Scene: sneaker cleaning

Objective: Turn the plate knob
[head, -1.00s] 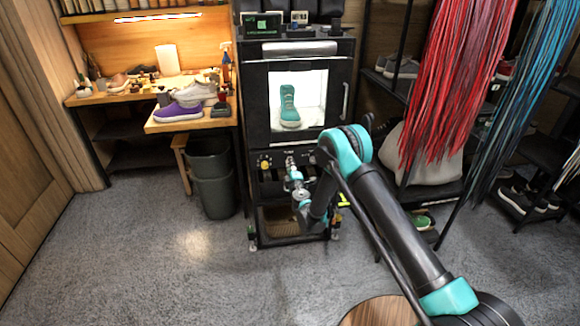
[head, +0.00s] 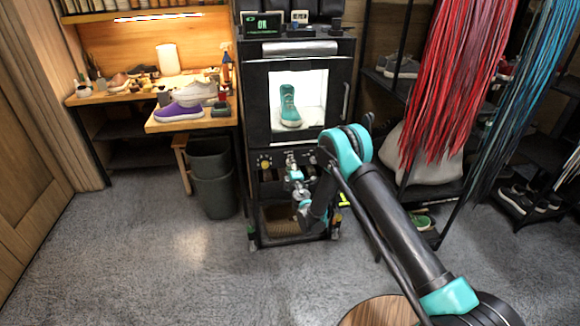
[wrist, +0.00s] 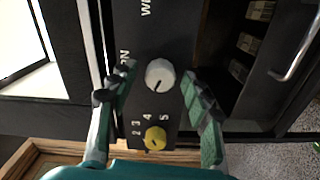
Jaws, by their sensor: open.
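In the wrist view a pale round knob (wrist: 160,74) with a dark pointer line sits on a black panel (wrist: 148,40). A yellow knob (wrist: 155,138) with numbers beside it is on the same panel; it also shows in the head view (head: 265,164). I cannot tell from the labels which is the plate knob. My gripper (wrist: 158,76) is open, with one finger on each side of the pale knob; contact is unclear. In the head view my gripper (head: 293,165) is at the cabinet's panel. A teal sneaker (head: 289,106) stands in the lit chamber above.
The black cabinet (head: 256,110) has a display (head: 263,25) on top. A workbench (head: 190,122) with shoes and a bin (head: 212,178) stand to its left. Red laces (head: 455,80) and a shoe rack are at the right. The floor (head: 150,260) in front is mostly clear.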

